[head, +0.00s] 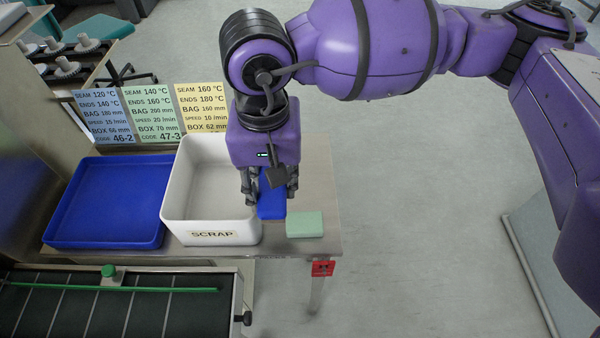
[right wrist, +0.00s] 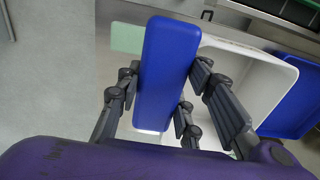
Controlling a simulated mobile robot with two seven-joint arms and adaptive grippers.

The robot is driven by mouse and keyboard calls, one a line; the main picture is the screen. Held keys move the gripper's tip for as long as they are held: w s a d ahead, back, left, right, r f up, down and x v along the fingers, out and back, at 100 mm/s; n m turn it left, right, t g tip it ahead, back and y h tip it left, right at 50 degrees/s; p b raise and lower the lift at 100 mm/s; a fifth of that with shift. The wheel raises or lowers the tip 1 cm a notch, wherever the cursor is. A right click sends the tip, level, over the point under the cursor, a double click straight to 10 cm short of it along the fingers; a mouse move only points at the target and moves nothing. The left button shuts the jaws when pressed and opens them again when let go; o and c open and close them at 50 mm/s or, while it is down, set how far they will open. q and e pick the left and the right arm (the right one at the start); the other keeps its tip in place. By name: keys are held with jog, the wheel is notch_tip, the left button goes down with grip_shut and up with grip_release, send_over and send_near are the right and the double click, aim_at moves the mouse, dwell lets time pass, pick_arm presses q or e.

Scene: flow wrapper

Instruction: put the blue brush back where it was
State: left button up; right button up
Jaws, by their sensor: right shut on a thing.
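The blue brush (head: 271,196) shows as a plain blue block below my right gripper (head: 269,190). In the right wrist view the brush (right wrist: 168,70) lies lengthwise between the fingers of my right gripper (right wrist: 165,95), which are shut on it. No bristles show. The brush is over the right part of the metal table (head: 322,180), between the white bin and a pale green block (head: 305,224). I cannot tell whether it touches the table. My left gripper is in neither view.
The white bin (head: 212,237) marked SCRAP stands just left of the brush. A blue tray (head: 107,200) is farther left. Three setting cards (head: 152,115) stand behind. A conveyor (head: 110,305) runs in front.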

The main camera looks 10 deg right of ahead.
jog(key=w+d+f, duration=0.2)
jog(key=w+d, duration=0.1)
send_over(303, 186)
jog(key=f, duration=0.3)
jog(key=s+f, duration=0.1)
jog(key=f, duration=0.1)
jog(key=shift+a+p, duration=0.4)
jog(key=shift+w+d+f, duration=0.2)
jog(key=shift+w+f, duration=0.05)
jog(key=shift+f, duration=0.1)
jog(key=f, duration=0.4)
jog(key=shift+w+d, duration=0.2)
jog(key=shift+w, duration=0.05)
jog(key=shift+f, duration=0.1)
jog(key=o, duration=1.2)
jog(key=shift+r, duration=0.5)
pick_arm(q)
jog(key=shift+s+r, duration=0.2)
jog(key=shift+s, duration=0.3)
pick_arm(e)
notch_tip(303, 186, up, 11)
jog(key=shift+r, duration=0.2)
